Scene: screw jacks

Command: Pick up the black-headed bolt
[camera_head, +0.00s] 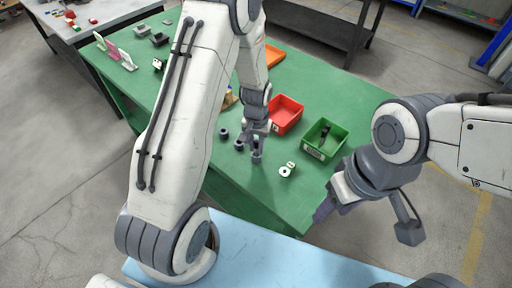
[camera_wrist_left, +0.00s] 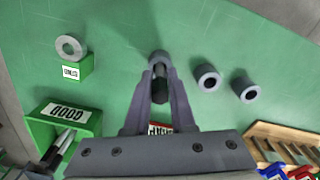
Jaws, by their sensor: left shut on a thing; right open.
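In the left wrist view, the black-headed bolt (camera_wrist_left: 160,88) is between the two fingers of my left gripper (camera_wrist_left: 160,93), which is shut on it. Its far end points to a grey collar (camera_wrist_left: 158,57); I cannot tell whether it is still inside the collar. In the head view, my left gripper (camera_head: 257,138) is low over the green table, just above that collar (camera_head: 257,157), and the bolt is hard to make out. My right gripper (camera_head: 326,208) is open and empty near the table's front right edge.
Two more hollow grey collars (camera_wrist_left: 207,77) (camera_wrist_left: 244,88) stand close by. A green bin (camera_head: 325,138) with dark bolts in it and a red bin (camera_head: 286,113) are to the right. A wooden rack (camera_wrist_left: 280,140) is at lower right in the wrist view.

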